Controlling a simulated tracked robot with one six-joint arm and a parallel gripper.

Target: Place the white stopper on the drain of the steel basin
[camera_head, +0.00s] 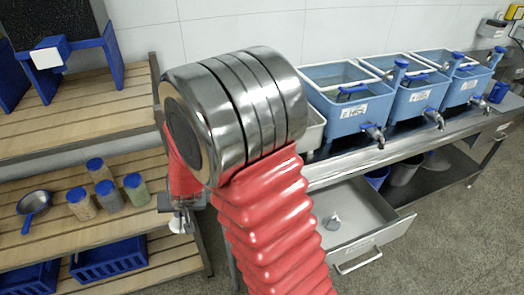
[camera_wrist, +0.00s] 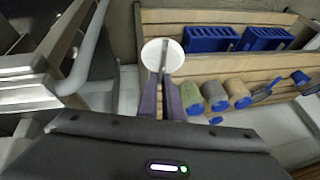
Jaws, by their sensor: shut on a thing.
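The white stopper (camera_wrist: 154,55) is a round white disc held between the fingertips of my gripper (camera_wrist: 165,82) in the wrist view. In the head view, my gripper (camera_head: 181,215) hangs beside my red arm, in front of the wooden shelf's right end, with the small pale stopper (camera_head: 177,225) low at its tip. An open, drawer-like steel basin (camera_head: 372,212) stands to the right of my arm, with a small pale fitting (camera_head: 332,222) on its floor. I cannot tell whether that is the drain. My gripper is well apart from this basin.
Blue tanks (camera_head: 345,108) with taps stand on the steel bench (camera_head: 335,168) to the right. Wooden shelves (camera_head: 60,185) at left hold lidded jars (camera_head: 108,195), a small pan (camera_head: 34,203) and blue crates (camera_head: 110,258). My arm hides the middle. Floor shows at the lower right.

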